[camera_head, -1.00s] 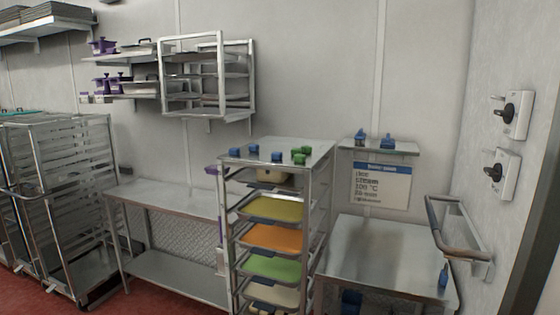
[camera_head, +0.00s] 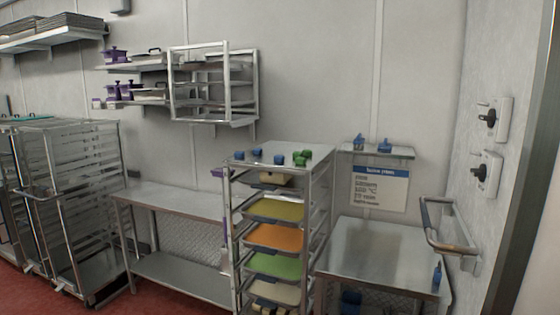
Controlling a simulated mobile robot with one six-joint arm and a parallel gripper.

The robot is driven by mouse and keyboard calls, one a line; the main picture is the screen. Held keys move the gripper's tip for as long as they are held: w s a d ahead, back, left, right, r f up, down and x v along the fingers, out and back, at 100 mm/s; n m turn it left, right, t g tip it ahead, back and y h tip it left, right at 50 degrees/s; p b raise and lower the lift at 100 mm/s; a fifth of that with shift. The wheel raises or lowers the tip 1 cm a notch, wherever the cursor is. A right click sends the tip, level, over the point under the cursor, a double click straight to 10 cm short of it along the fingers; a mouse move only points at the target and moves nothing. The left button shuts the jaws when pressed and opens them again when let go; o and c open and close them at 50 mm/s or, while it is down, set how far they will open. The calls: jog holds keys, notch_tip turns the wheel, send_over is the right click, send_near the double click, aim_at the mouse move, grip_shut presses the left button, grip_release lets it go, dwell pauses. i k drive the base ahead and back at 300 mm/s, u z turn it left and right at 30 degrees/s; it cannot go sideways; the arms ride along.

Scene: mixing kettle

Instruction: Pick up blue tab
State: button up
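Several small blue tabs lie on top of the steel tray rack: one at the left (camera_head: 239,155), one at the back (camera_head: 257,152) and one near the middle (camera_head: 279,158). Green tabs (camera_head: 301,158) lie to the right of them. Two more blue pieces (camera_head: 359,143) (camera_head: 384,146) sit on the small wall shelf, and a slim blue item (camera_head: 437,275) is at the right end of the steel table. I cannot tell which of these is the blue tab. My gripper is not in this view.
The tray rack (camera_head: 325,166) holds yellow, orange, green and cream trays. A steel table (camera_head: 378,250) with a mostly bare top stands to its right, below a blue-headed sign (camera_head: 380,188). A wire-sided trolley (camera_head: 75,190) is at left. Red floor (camera_head: 120,302) shows in front.

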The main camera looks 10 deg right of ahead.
aim_at(278, 159)
jog(key=z, duration=0.35)
jog(key=i, duration=1)
jog(key=z, duration=0.3)
jog(key=k, duration=0.2)
jog(key=u, duration=3.05)
